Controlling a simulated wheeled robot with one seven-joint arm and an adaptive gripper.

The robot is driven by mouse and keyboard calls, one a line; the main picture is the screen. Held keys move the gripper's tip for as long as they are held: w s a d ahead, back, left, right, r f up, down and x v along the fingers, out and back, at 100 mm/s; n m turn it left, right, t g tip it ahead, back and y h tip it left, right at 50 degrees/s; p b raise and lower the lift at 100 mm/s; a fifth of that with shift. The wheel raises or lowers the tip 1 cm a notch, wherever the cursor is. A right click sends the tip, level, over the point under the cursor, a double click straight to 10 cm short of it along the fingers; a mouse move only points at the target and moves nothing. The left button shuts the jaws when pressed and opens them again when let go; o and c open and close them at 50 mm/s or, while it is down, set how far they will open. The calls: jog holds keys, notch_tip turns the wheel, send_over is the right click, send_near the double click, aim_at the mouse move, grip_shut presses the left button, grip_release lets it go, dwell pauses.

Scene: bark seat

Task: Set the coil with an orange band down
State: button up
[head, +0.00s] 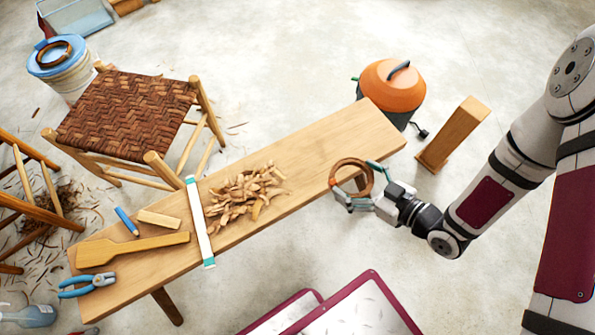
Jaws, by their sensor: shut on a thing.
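A brown coil (338,169) is held in my gripper (361,186), at the right of the head view. My gripper is shut on the coil's lower right side. In the picture the coil overlaps the near edge of the wooden bench (345,130), toward the bench's right end. I cannot tell how high it is above the bench. An orange band is not clear at this size. A second dark coil (66,47) lies on the blue lid of a bucket (65,77) at the top left.
Wood shavings (245,190), a pale strip (200,222), a wooden paddle (130,248) and blue pliers (88,285) occupy the bench's left and middle. Its right end is bare. An orange vacuum (392,88) and a wooden block (452,133) stand beyond. A woven stool (125,115) stands behind.

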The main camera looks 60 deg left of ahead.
jog(key=s+f+n+g+h+b, duration=0.1)
jog(key=s+f+n+g+b, duration=0.25)
jog(key=s+f, duration=0.35)
jog(key=b, duration=0.4)
send_over(324, 164)
jog(key=shift+a+f+g, duration=0.1)
jog(key=shift+f+g, duration=0.1)
jog(key=shift+g, duration=0.05)
notch_tip(324, 164, down, 4)
jog(key=shift+r+b, duration=0.25)
jog(key=shift+b, duration=0.55)
jog(key=o, duration=0.9)
jog(key=shift+f, duration=0.1)
jog(key=shift+o, duration=0.2)
